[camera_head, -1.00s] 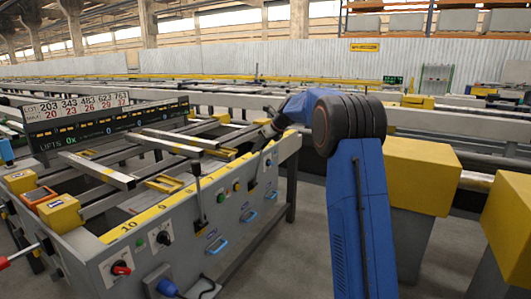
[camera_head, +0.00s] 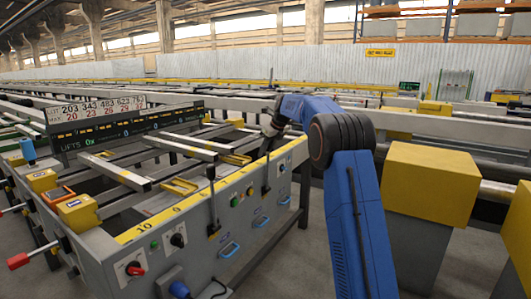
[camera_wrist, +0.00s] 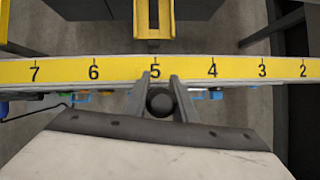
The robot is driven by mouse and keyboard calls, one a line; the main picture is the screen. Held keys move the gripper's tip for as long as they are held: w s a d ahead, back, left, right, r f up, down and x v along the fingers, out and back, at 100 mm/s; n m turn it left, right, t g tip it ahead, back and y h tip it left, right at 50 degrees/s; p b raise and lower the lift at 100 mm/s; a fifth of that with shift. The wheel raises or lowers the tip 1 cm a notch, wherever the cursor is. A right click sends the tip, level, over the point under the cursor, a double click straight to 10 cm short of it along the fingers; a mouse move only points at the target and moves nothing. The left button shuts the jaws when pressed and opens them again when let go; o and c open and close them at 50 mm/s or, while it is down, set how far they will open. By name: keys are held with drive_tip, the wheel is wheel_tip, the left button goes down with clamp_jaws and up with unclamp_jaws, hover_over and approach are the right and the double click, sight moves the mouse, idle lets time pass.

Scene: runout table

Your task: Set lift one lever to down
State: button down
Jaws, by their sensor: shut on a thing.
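My gripper (camera_wrist: 157,88) is shut on the black ball knob of a lever (camera_wrist: 160,102) in the wrist view, with one finger on each side. In the head view my gripper (camera_head: 268,138) is at the far part of the grey console's (camera_head: 110,262) front edge. Below it the dark lever shaft (camera_head: 266,177) stands roughly upright from the front panel; its knob is hidden. A second black lever (camera_head: 212,200) stands upright nearer the camera, untouched. I cannot read which lever is lift one, nor any up or down marks.
A yellow numbered strip (camera_wrist: 115,69) runs along the console's top edge. Knobs, buttons and blue handles (camera_head: 229,250) are on the front panel. A display board (camera_head: 120,120) stands behind. Yellow blocks (camera_head: 428,180) stand at right; open floor lies between.

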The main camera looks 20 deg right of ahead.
drive_tip(key=c, duration=1.5)
unclamp_jaws()
drive_tip(key=shift+o, duration=0.2)
drive_tip(key=shift+r, duration=0.1)
drive_tip(key=v, duration=1.7)
drive_tip(key=shift+s+d, duration=0.1)
